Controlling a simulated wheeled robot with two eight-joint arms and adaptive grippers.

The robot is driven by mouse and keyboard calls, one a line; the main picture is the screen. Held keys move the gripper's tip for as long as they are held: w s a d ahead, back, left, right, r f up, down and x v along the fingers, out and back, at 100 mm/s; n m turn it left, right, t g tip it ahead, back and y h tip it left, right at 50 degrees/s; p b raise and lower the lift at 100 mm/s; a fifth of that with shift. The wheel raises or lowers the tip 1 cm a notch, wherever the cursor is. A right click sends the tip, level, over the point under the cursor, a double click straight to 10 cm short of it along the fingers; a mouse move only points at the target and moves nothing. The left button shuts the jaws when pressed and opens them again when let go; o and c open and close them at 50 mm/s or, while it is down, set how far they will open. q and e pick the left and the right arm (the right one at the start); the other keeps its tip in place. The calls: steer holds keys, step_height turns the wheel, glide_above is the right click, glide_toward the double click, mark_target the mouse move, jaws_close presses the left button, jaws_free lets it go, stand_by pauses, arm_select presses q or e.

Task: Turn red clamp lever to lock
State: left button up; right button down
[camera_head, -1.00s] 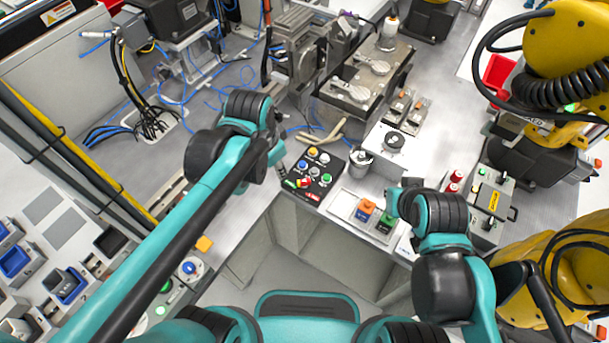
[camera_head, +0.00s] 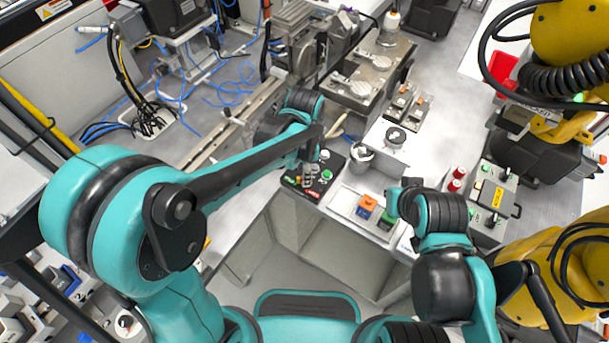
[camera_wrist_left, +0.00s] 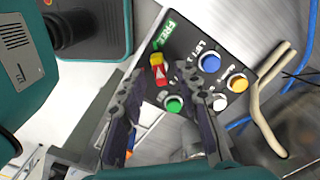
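The red clamp lever (camera_wrist_left: 157,63) shows in the left wrist view, red with a yellow part, on a dark control panel (camera_wrist_left: 185,40). It lies close to a green label reading FREE. In the head view the panel (camera_head: 335,164) stands near the table's front edge, and my left arm hides part of it, so the lever is not clear there. My left gripper (camera_wrist_left: 163,78) is open, its two dark fingers over the panel with the lever seen between and beyond the tips; contact cannot be told. My right gripper (camera_head: 394,203) hangs over the table's right part, its fingers not clear.
Blue, orange, white and green buttons (camera_wrist_left: 174,104) crowd around the lever. A metal cup (camera_head: 361,158) and a tray with orange and green blocks (camera_head: 366,205) stand right of the panel. A metal fixture (camera_head: 365,80) is behind. Yellow arms (camera_head: 565,55) occupy the right.

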arm_select(q)
steer(key=shift+f, duration=0.5)
jaws_close()
